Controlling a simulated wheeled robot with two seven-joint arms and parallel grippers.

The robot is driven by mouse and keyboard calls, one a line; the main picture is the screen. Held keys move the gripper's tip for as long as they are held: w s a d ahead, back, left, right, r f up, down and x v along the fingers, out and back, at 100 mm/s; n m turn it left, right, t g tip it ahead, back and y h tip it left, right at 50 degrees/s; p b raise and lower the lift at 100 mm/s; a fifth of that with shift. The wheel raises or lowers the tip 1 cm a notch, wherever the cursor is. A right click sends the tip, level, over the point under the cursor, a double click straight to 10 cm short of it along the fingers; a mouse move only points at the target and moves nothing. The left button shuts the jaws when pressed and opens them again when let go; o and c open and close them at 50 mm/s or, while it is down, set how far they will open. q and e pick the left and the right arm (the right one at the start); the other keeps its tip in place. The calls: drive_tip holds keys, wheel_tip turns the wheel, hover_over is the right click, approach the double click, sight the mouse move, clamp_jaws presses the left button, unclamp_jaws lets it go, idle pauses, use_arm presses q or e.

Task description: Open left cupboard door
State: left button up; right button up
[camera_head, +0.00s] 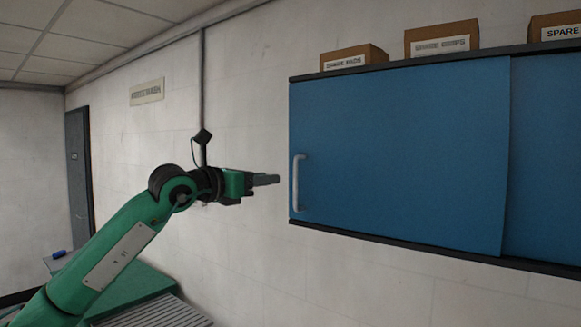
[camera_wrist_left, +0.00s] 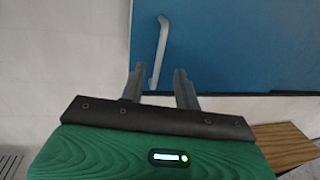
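The blue cupboard hangs on the wall at the right of the head view. Its left door (camera_head: 395,150) is a wide flat blue panel that overlaps the right panel (camera_head: 545,150) at its right edge. A pale vertical bar handle (camera_head: 297,183) sits near the door's left edge. My left gripper (camera_head: 268,180) is just left of the handle and points towards it, apart from it in the head view. In the left wrist view the two fingers (camera_wrist_left: 160,84) are spread, with the lower end of the handle (camera_wrist_left: 161,45) seen just beyond and between their tips. My right gripper is not in view.
Several labelled cardboard boxes (camera_head: 441,38) stand on top of the cupboard. A green bench top (camera_head: 135,290) lies below my left arm. A wall sign (camera_head: 147,92) and a dark door (camera_head: 78,170) are at the left. The wall below the cupboard is clear.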

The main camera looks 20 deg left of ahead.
sight(291, 175)
use_arm(q)
drive_tip(key=p+x, duration=0.4)
drive_tip(key=x, duration=0.4)
drive_tip(key=shift+w+d, duration=0.1)
drive_tip(key=shift+d, duration=0.05)
clamp_jaws()
